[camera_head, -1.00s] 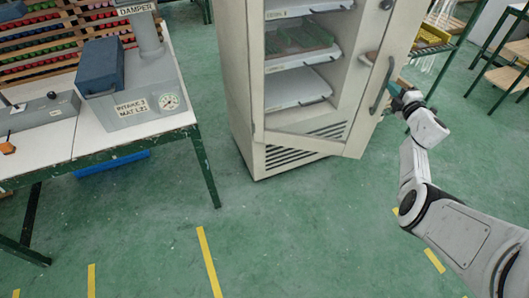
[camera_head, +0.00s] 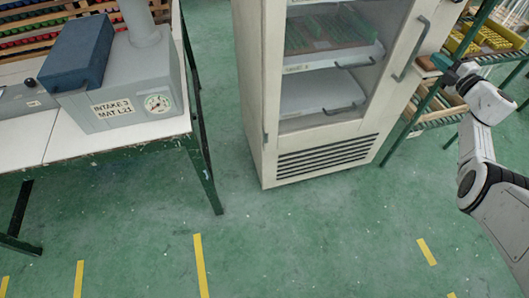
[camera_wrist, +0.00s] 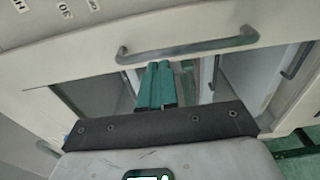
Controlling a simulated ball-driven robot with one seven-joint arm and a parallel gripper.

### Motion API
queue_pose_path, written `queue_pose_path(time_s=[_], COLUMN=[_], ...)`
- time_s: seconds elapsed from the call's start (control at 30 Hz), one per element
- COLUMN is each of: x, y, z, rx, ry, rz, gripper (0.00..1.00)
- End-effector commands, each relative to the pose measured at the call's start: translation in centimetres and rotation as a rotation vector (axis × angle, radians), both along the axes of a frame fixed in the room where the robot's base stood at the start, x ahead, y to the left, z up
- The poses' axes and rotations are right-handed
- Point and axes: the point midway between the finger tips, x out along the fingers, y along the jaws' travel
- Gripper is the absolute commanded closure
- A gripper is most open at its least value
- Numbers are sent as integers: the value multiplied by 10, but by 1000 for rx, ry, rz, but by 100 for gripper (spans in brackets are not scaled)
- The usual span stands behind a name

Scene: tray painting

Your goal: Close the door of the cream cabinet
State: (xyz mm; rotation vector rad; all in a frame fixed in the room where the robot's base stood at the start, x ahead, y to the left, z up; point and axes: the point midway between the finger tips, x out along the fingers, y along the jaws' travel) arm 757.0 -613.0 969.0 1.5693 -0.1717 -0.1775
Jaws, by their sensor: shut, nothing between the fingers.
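The cream cabinet (camera_head: 253,100) stands in the middle of the head view. Its glass-fronted door (camera_head: 388,100) lies over the front, flush or nearly so; I cannot tell whether a thin gap is left. Trays show through the glass. The dark door handle (camera_head: 410,50) is on the door's right side. My gripper (camera_head: 446,66) is to the right of the handle, with its teal fingers together and empty. In the wrist view the fingers (camera_wrist: 156,84) point at the cream door, beside a dark bar handle (camera_wrist: 187,46). Whether they touch the door is unclear.
A bench (camera_head: 118,143) with a grey intake box (camera_head: 125,95) and a blue case (camera_head: 75,52) stands on the left. A green rack (camera_head: 470,40) with yellow trays is at the right, behind my gripper. The green floor in front is clear, with yellow tape marks.

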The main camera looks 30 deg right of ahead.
Motion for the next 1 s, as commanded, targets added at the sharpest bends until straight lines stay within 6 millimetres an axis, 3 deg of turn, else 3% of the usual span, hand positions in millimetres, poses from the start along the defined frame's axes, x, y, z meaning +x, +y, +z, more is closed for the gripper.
queue_pose_path(time_s=[0.2, 0.5, 1.0], x=[20, 45, 56], y=[-11, -23, -29], z=[-10, -7, -1], rx=[-1, -1, -1], ry=[0, 0, 0], rz=[3, 1, -2], gripper=[100, 100, 100])
